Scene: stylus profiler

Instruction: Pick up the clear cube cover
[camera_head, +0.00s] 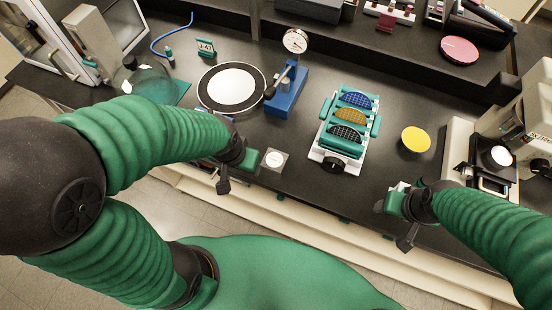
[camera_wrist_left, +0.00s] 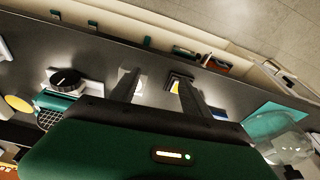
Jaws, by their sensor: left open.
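The clear cube cover (camera_head: 274,160) looks like a small transparent box with a pale round disc showing through it. It stands near the front edge of the dark bench in the head view. My left gripper (camera_head: 238,170) is just left of it, open and empty. In the left wrist view the two dark fingers (camera_wrist_left: 157,85) are spread apart, and a pale clear shape (camera_wrist_left: 140,84), probably the cover, is partly hidden by the left-hand finger. My right gripper (camera_head: 398,215) hangs by the bench's front edge at the right; its finger gap is unclear.
A white rack (camera_head: 325,152) with colored discs stands right of the cover. A blue dial gauge stand (camera_head: 287,95) and a round black-and-white plate (camera_head: 232,88) are behind. A clear dome (camera_head: 148,86) is at the left. A yellow disc (camera_head: 415,139) lies at the right.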

